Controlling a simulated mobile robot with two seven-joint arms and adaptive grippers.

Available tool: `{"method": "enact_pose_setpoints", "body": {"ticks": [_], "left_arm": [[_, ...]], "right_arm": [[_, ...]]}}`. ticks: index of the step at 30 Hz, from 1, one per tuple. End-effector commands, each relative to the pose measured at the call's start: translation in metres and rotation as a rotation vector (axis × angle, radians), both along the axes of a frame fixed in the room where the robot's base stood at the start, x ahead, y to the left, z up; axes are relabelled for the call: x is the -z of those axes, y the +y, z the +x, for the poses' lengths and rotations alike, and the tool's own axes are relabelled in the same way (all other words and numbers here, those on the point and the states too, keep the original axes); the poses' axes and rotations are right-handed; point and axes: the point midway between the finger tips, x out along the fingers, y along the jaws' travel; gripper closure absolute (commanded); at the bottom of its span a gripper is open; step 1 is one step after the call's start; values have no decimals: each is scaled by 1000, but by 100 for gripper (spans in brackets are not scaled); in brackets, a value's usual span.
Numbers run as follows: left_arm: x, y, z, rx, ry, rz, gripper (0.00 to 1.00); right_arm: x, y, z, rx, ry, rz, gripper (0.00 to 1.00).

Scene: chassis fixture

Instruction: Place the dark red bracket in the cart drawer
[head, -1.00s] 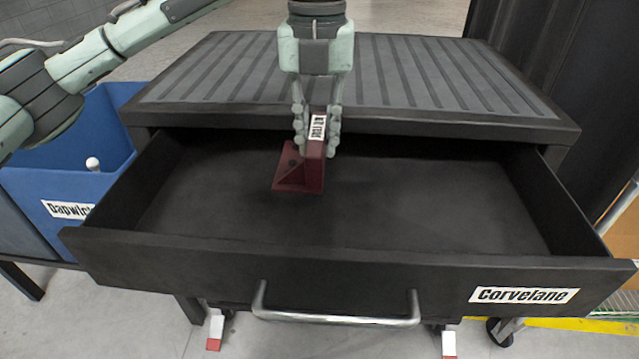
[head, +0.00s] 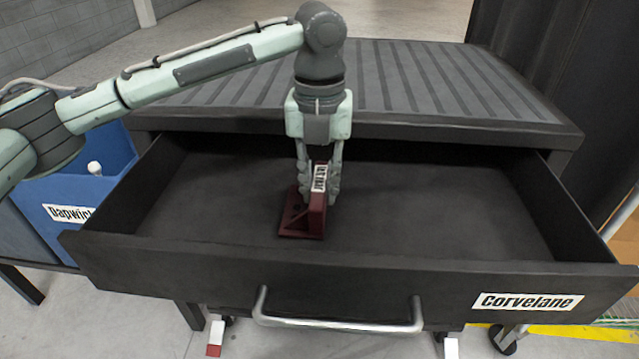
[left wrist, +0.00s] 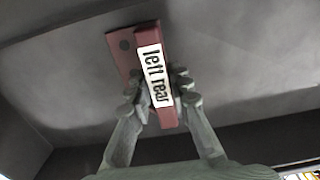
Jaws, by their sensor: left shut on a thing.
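The dark red bracket (head: 303,217) is inside the open cart drawer (head: 400,262), left of the drawer's middle. My left gripper (head: 320,190) points down and is shut on the bracket's upright part. The bracket's base is at or very close to the drawer floor; I cannot tell whether it touches. In the left wrist view the bracket (left wrist: 122,47) shows a white label reading "left rear" between the fingers (left wrist: 160,95). My right gripper is not in view.
The drawer floor around the bracket is empty, with much free room at right. The ribbed cart top (head: 420,85) overhangs the drawer's back. A blue bin (head: 75,192) with a white-topped item (head: 94,168) stands at left.

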Motion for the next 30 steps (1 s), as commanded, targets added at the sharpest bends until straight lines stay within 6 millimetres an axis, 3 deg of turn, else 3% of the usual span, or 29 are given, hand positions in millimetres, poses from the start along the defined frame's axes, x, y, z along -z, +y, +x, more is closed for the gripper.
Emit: {"method": "enact_pose_setpoints", "body": {"ticks": [1, 2, 6, 17, 24, 30], "left_arm": [[0, 0, 0, 0, 0, -1, 100], [1, 0, 0, 0, 1, 0, 77], [1, 0, 0, 0, 1, 0, 60], [-3, 0, 0, 1, -1, -1, 60], [-44, -1, 1, 1, -3, -2, 60], [-87, -1, 0, 1, -1, -1, 60]], "right_arm": [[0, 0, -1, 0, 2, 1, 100], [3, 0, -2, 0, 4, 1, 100], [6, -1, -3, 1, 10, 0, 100], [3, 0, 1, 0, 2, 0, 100], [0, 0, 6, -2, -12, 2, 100], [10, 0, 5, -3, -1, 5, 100]]}}
